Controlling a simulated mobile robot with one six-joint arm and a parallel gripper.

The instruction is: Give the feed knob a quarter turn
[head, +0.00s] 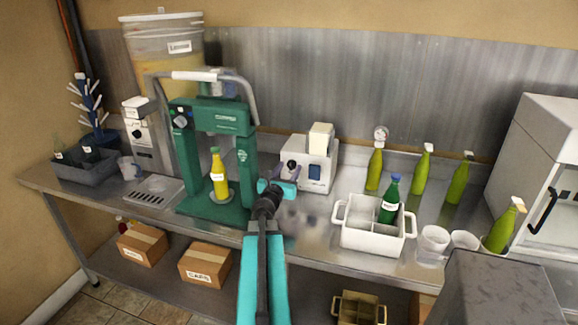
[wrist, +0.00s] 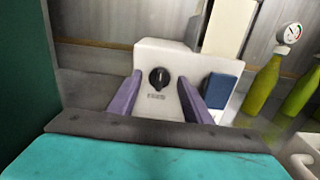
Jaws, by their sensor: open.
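The feed knob (wrist: 158,78) is a round black knob on the front of a small white machine (head: 312,166). Its pointer stands close to upright in the wrist view, above a small dark label. My gripper (head: 283,178) is in front of this machine in the head view. In the wrist view its two purple fingers (wrist: 160,86) are spread, one on each side of the knob, with clear gaps and nothing between them. I cannot tell how far the fingertips are from the knob. In the head view my gripper partly covers the machine's front.
A blue switch plate (wrist: 220,90) is right of the knob. A green capping press (head: 243,170) with a yellow bottle (head: 218,175) stands left. A white crate (head: 370,238) with a green bottle (head: 389,200) stands right. Several green bottles stand behind it.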

